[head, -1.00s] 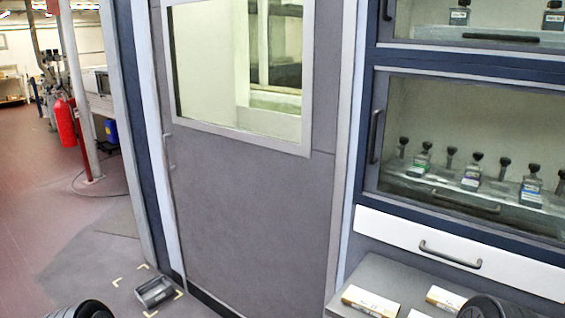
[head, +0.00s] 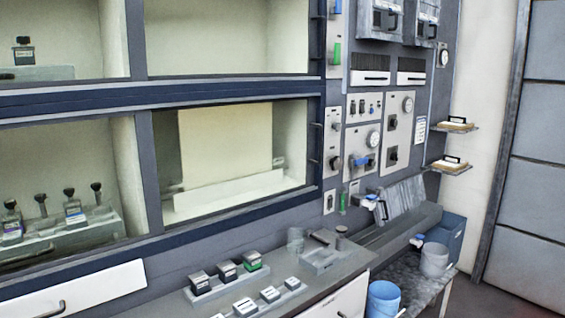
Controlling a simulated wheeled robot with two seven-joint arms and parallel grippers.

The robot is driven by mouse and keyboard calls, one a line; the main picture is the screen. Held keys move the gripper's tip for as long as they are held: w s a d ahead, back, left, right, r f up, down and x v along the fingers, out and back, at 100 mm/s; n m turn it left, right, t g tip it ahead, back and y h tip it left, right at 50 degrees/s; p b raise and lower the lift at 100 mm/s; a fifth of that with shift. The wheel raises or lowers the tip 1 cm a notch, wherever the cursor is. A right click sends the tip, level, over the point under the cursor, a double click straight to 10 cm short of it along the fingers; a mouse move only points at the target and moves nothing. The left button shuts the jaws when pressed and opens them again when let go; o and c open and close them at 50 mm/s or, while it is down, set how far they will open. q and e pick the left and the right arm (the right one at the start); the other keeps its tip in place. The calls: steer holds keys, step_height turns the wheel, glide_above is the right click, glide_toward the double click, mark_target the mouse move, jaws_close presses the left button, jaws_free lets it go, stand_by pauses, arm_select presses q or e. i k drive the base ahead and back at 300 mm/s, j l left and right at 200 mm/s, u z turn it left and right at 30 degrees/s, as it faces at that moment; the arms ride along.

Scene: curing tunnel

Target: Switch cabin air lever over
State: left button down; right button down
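Several control panels stand on the wall right of the glazed cabinets. A tall panel (head: 398,132) with a gauge and a dark knob is to the right. Labels are too small to read, so I cannot tell which control is the cabin air lever. Neither of my grippers is in the head view.
A grey counter (head: 222,308) below the cabinets holds several small dark-topped blocks. Two small shelves (head: 452,168) jut from the wall. Floor shows at the lower right.

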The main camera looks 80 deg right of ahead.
mark_target(355, 161)
steer(key=z, duration=2.7)
steer(key=i+l, duration=0.15)
steer(key=l, duration=0.15)
steer(key=i+l, duration=0.15)
steer(key=l, duration=0.2)
steer(key=i+l, duration=0.1)
steer(key=l, duration=0.2)
steer(key=i+l, duration=0.15)
steer(key=l, duration=0.2)
steer(key=u, duration=0.4)
steer(key=i+l+u, duration=0.15)
steer(key=l+u, duration=0.55)
steer(key=u, duration=0.2)
steer(key=l+u, duration=0.6)
steer(key=l, duration=0.5)
steer(key=k+l, duration=0.15)
steer(key=l, duration=0.4)
steer(key=l+u, duration=0.15)
steer(key=l, duration=0.45)
steer(key=k+l+u, duration=0.1)
steer(key=l, duration=0.45)
steer(key=k, duration=0.1)
